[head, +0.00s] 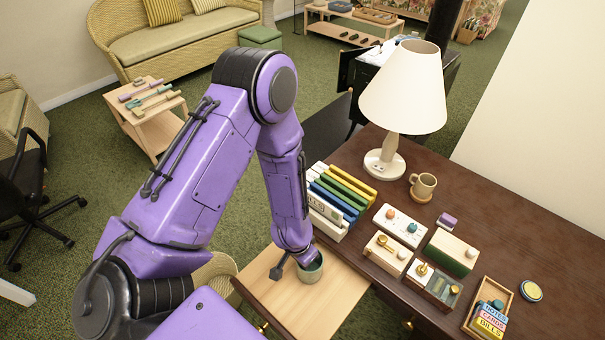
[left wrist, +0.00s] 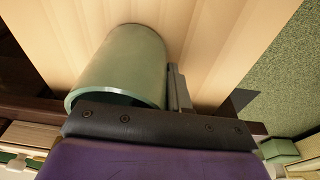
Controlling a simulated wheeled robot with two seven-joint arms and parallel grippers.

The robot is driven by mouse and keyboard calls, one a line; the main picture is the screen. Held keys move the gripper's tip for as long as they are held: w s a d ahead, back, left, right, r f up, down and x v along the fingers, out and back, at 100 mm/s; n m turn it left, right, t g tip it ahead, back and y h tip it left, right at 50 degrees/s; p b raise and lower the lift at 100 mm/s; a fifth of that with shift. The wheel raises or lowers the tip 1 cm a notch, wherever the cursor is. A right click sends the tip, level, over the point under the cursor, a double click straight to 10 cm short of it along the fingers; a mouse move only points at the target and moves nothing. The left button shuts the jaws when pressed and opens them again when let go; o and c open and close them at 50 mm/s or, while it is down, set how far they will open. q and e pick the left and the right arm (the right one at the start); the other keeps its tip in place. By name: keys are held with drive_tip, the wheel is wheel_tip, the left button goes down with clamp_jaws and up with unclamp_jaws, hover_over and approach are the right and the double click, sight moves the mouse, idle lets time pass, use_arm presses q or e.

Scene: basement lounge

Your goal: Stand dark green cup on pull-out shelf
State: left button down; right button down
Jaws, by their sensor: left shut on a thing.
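The dark green cup (head: 312,272) is upright at the pull-out shelf (head: 325,305), a light wood board sticking out from the desk's front. My left gripper (head: 297,268) comes down from above and is shut on the cup, one dark finger showing to its left. In the left wrist view the cup (left wrist: 122,62) shows its green side and rim, with a finger (left wrist: 178,88) along its side and the bare shelf (left wrist: 215,40) behind. I cannot tell whether the cup's base touches the board. My right gripper is not in view.
Upright books (head: 340,198) stand on the desk (head: 520,255) just behind the shelf. A lamp (head: 400,95), a mug (head: 423,186), several small boxes with knobs and a card tray (head: 487,308) are also on the desk. The shelf's front part is bare.

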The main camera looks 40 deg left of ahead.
use_arm(q)
drive_tip(key=c, duration=1.1)
unclamp_jaws()
drive_tip(key=shift+f, duration=0.1)
drive_tip(key=shift+c, duration=0.2)
wheel_tip(320, 180, up, 12)
drive_tip(key=s, duration=0.2)
drive_tip(key=shift+a+p, duration=0.15)
drive_tip(key=shift+p, duration=0.3)
